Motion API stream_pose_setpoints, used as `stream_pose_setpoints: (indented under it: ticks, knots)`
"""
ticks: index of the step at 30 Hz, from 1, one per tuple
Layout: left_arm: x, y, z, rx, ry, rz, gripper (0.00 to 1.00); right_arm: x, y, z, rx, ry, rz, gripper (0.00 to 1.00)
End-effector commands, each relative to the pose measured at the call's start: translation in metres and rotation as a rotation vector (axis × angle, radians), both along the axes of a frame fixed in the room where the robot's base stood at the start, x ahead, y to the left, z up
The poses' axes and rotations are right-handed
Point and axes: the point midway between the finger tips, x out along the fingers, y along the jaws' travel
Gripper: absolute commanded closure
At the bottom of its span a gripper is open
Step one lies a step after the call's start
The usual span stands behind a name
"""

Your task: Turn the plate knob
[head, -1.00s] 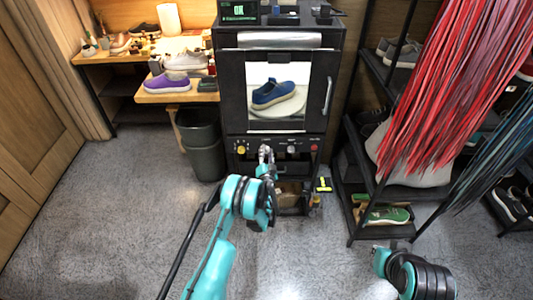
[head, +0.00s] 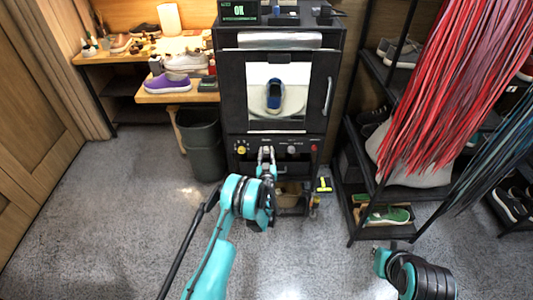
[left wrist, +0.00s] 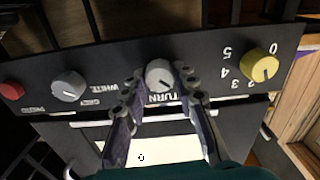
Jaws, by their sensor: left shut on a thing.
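The plate knob (left wrist: 160,75) is a grey round knob over the label TURN on a black control panel, in the left wrist view. My left gripper (left wrist: 156,80) has its two fingers on either side of the knob and is shut on it. In the head view my left gripper (head: 266,154) is at the panel and hides this knob. Behind the cabinet's window, a blue shoe (head: 274,95) stands end-on on a pale round plate (head: 257,104). My right arm shows at the lower right, but its gripper cannot be made out.
The black cabinet (head: 231,85) also has a yellow knob (left wrist: 262,64), another grey knob (left wrist: 69,86) and a red button (left wrist: 12,91). A dark bin (head: 205,160) stands left of it. A shoe rack (head: 352,185) stands right. The floor in front is clear.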

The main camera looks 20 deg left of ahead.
Motion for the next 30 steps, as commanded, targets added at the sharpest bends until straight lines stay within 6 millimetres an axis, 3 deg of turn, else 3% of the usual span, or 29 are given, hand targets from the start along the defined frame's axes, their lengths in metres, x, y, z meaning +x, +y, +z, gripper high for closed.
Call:
stream_pose_setpoints:
  ticks: [19, 20, 22, 30]
  knots:
    - [0.0006, -0.0003, 0.0005, -0.052, -0.015, -0.001, 1.0, 0.0, 0.0, 0.0001, 0.0, 0.0, 0.0, 1.0]
    - [0.0006, -0.0003, 0.0005, -0.052, -0.015, -0.001, 0.7, 0.0, 0.0, 0.0001, 0.0, 0.0, 0.0, 1.0]
    - [0.0006, -0.0002, 0.0004, -0.052, -0.015, -0.001, 0.51, 0.0, 0.0, 0.0001, 0.0, 0.0, 0.0, 1.0]
    - [0.0002, 0.0001, 0.0003, -0.052, -0.015, 0.0, 0.51, 0.0, 0.0, 0.0, 0.0, 0.0, 0.0, 1.0]
